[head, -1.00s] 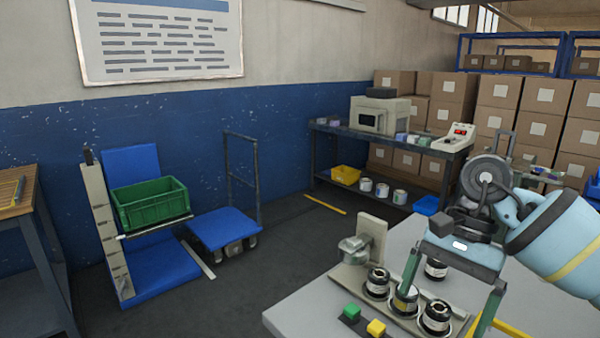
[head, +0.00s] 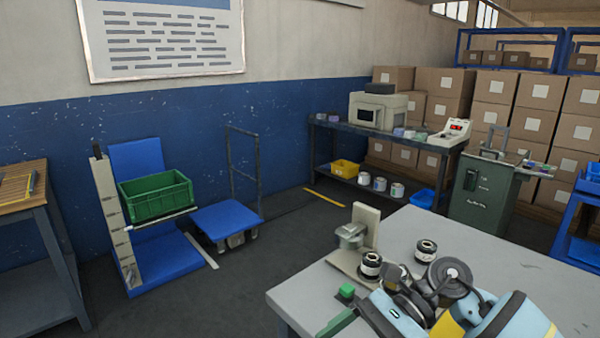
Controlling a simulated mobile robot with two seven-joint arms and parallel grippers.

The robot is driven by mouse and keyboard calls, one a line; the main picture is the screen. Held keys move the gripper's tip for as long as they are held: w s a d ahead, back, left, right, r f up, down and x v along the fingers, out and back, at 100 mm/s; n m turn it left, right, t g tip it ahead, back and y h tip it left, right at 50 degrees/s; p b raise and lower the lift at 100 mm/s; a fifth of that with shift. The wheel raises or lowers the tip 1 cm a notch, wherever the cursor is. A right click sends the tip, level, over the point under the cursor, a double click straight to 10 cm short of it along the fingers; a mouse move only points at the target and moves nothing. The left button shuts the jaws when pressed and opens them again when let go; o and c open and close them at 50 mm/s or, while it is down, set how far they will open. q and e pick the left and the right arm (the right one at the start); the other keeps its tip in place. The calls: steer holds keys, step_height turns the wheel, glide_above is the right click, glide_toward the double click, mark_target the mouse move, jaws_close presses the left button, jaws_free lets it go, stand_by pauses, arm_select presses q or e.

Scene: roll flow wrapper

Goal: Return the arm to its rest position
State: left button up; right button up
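One arm of mine comes in from the lower right, low over the grey table (head: 310,288). I take it as my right arm. Its gripper (head: 385,314) hangs over the table's front part, with one green finger (head: 338,322) reaching toward the bottom edge. No held object shows. My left gripper is not in view.
Black-and-white rolls (head: 371,265) stand by a metal fixture (head: 352,235); another roll (head: 426,250) stands behind. My arm covers part of this area. The table's back right is clear.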

steer(key=s+a+m+t+y+p, duration=0.1)
steer(key=s+a+m+t+y, duration=0.1)
steer(key=a+m+y, duration=0.35)
steer(key=s+d+f+n+t+h+p, duration=0.2)
steer(key=d+f+n+t+h, duration=0.6)
steer(key=n, duration=0.9)
steer(key=s+d+f+n+t+h+p, duration=0.1)
steer(key=s+d+f+n+t+p, duration=0.3)
steer(key=n+t, duration=1.05)
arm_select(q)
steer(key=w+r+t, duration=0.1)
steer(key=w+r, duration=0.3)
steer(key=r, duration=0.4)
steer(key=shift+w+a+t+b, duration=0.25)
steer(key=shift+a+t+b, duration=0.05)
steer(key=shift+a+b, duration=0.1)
arm_select(e)
steer(key=s+d+f+m+g+h, duration=0.3)
steer(key=s+f+m+g, duration=0.2)
steer(key=s+f, duration=0.3)
steer(key=s+d+f+m+g+h, duration=0.3)
steer(key=s+f+m+g, duration=0.2)
steer(key=s, duration=0.6)
step_height(320, 180, down, 3)
steer(key=shift+s+r+h, duration=0.1)
steer(key=shift+s+h, duration=0.05)
steer(key=shift+h, duration=0.2)
steer(key=shift+d, duration=0.1)
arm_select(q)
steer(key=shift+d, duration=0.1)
